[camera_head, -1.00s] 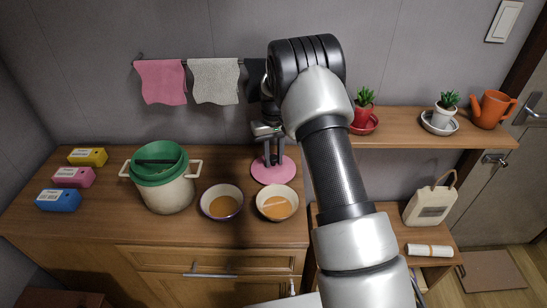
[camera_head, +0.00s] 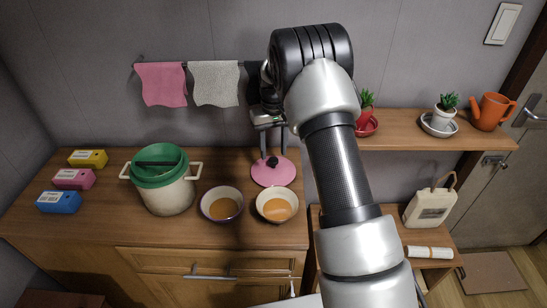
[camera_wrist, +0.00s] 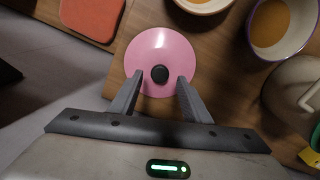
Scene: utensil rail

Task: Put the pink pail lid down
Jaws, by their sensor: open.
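The pink pail lid (camera_head: 274,173) lies flat on the wooden counter, behind the right bowl, with its dark round knob on top. In the wrist view the lid (camera_wrist: 160,45) is whole and its black knob (camera_wrist: 160,74) shows between the fingertips, touching neither. My gripper (camera_head: 270,143) is open and empty, above the lid in the head view. In the wrist view my gripper (camera_wrist: 158,82) has its two fingers apart on either side of the knob. The cream pail (camera_head: 166,190) stands to the left with a green top.
Two bowls, left (camera_head: 222,204) and right (camera_head: 277,204), hold orange-brown contents in front of the lid. Yellow (camera_head: 87,158), pink (camera_head: 74,179) and blue (camera_head: 59,202) boxes stand at the far left. Towels (camera_head: 214,83) hang behind. A plant shelf (camera_head: 420,127) is at right.

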